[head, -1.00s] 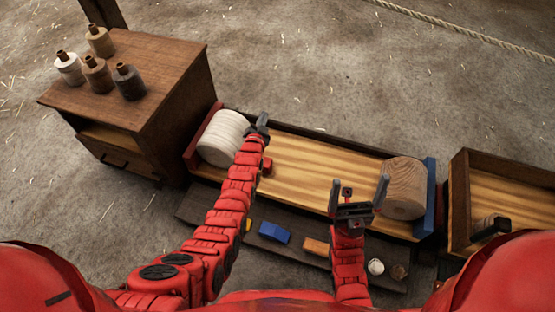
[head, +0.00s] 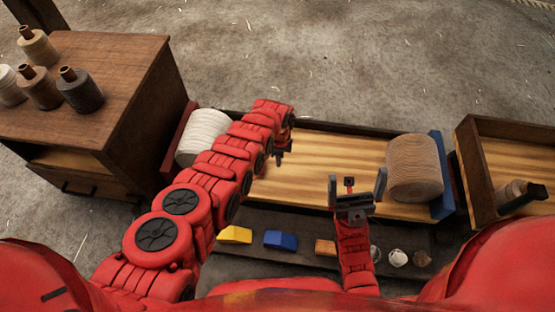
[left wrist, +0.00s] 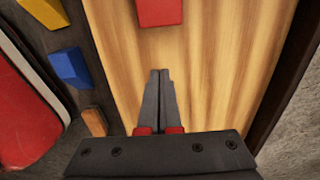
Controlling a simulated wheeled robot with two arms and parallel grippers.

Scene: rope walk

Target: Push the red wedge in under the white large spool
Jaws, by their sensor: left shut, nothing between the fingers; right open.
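The white large spool (head: 203,135) lies on its side at the left end of the long wooden tray, partly hidden by my left arm. The red wedge (left wrist: 160,12) lies on the tray floor at the top of the left wrist view, cut off by the frame edge. In the head view I cannot make it out behind my arm. My left gripper (head: 281,158) is right of the white spool, pointing down, shut and empty. Its fingertips (left wrist: 160,72) show a gap from the wedge. My right gripper (head: 357,184) is open and empty, left of the tan spool.
The tan large spool (head: 415,167) lies at the tray's right end by a blue end board (head: 441,175). A yellow wedge (head: 235,235), a blue wedge (head: 281,240) and an orange block (head: 325,247) sit on the dark front shelf.

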